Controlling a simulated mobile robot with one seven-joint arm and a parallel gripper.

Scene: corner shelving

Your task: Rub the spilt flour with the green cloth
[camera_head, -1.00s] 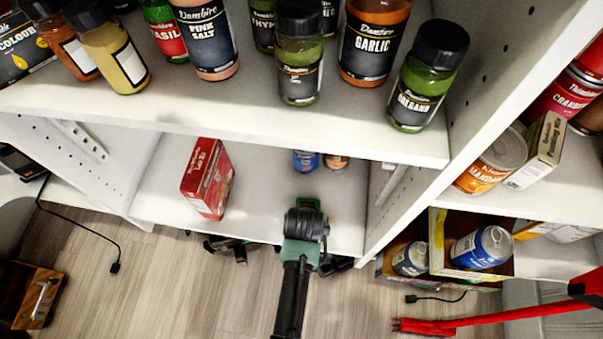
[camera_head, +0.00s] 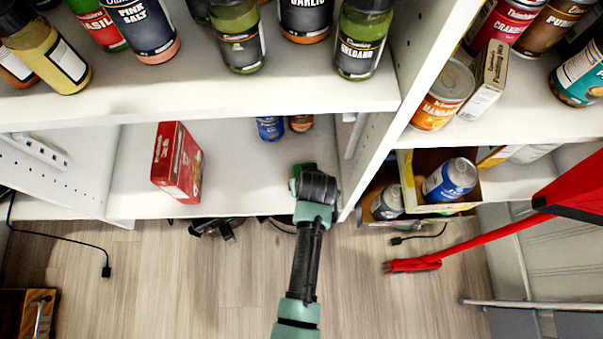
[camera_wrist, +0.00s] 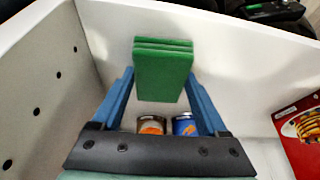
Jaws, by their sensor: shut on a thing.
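The green cloth (camera_wrist: 163,72) is a folded, layered pad between the blue fingertips of my gripper (camera_wrist: 160,78) in the wrist view. My gripper is shut on it. In the head view my gripper (camera_head: 314,182) is over the right front part of the lower white shelf (camera_head: 235,180), close to the right side wall. Only a small green bit of the cloth (camera_head: 305,171) shows there past the wrist. I cannot make out any spilt flour in either view. I cannot tell whether the cloth touches the shelf.
A red box (camera_head: 177,162) stands on the lower shelf to the left. A blue can (camera_head: 270,128) and an orange-labelled can (camera_head: 301,123) stand at the back. The upper shelf (camera_head: 200,105) with spice jars overhangs. The shelf between box and gripper looks clear.

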